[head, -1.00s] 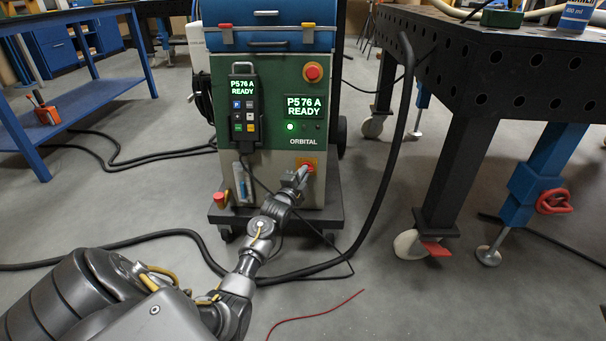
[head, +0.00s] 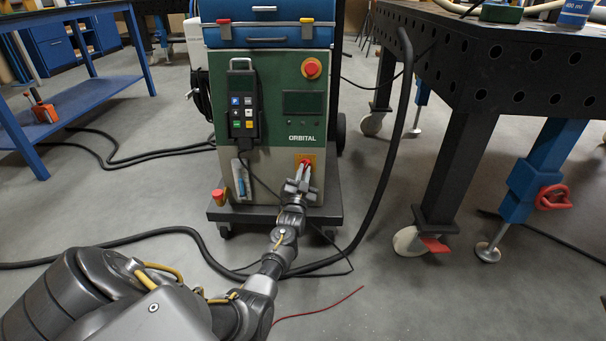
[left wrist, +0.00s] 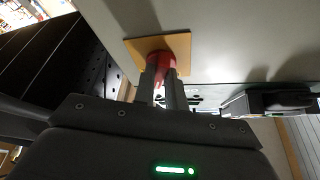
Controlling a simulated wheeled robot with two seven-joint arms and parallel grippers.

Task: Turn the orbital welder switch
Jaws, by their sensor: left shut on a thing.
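The orbital welder (head: 268,175) is a green and grey cabinet marked ORBITAL. Its red rotary switch sits on a yellow plate (head: 316,161) low on the front. My left gripper (head: 304,168) is shut on the red switch and partly hides it in the head view. In the left wrist view the red switch (left wrist: 178,50) stands out from its yellow plate (left wrist: 138,52), between the fingertips of my left gripper (left wrist: 162,78). The welder's display (head: 304,103) and the pendant's screen (head: 241,80) are dark. My right gripper is not in view.
A red emergency button (head: 312,68) is higher on the cabinet. A black perforated table (head: 480,60) stands at the right, a blue bench (head: 75,105) at the left. A thick black cable (head: 385,170) and a thin red wire (head: 325,308) run near my arm.

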